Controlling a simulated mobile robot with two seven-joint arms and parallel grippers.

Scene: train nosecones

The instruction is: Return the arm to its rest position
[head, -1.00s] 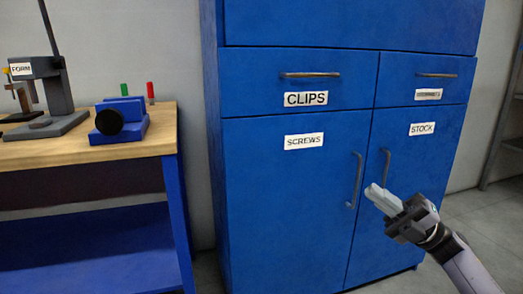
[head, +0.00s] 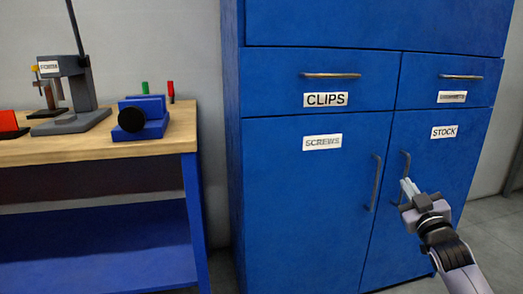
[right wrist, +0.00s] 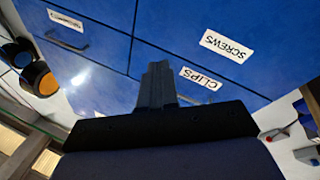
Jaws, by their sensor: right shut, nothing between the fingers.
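My right gripper (head: 408,188) is in front of the right-hand door of the blue cabinet (head: 300,210) in the head view, near that door's handle. Its fingers are together with nothing between them. In the right wrist view the shut fingers (right wrist: 158,85) point towards the cabinet front, where the upside-down SCREWS label (right wrist: 226,46) and CLIPS label (right wrist: 201,78) show. The cabinet's doors and drawers are closed. My left gripper is in neither view.
A workbench (head: 90,150) stands at the left with a grey press (head: 70,112), a blue device with a black knob (head: 142,118) and a red object (head: 9,125) on it. Grey floor (head: 495,235) is open at the right.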

